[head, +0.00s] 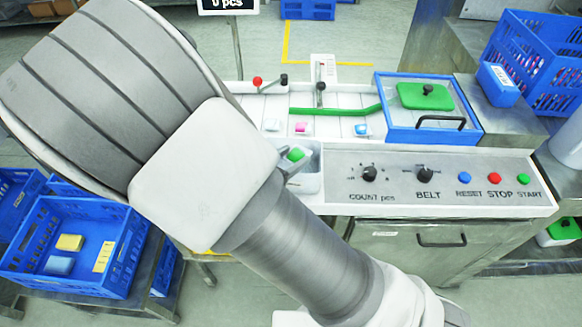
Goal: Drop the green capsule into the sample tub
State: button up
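The green capsule (295,154), green with a pale part, shows at the fingertips of my gripper (292,163), over the opening of a small white tub. This tub (309,184), probably the sample tub, sits at the left end of the control panel. My arm hides the tub's left part and most of my gripper. One grey finger shows against the capsule; the other is hidden. I cannot tell whether the fingers are closed on the capsule or whether it touches the tub.
Behind the tub, white lanes hold a pink-marked piece (302,128) and a blue-marked piece (361,129). The control panel (440,178) has knobs and buttons. A blue crate (125,262) stands lower left.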

jog(key=o, duration=0.4)
jog(key=p+v, duration=0.1)
jog(key=v, duration=1.6)
jog(key=shift+s+a+r, duration=0.1)
jog(key=shift+s, duration=0.05)
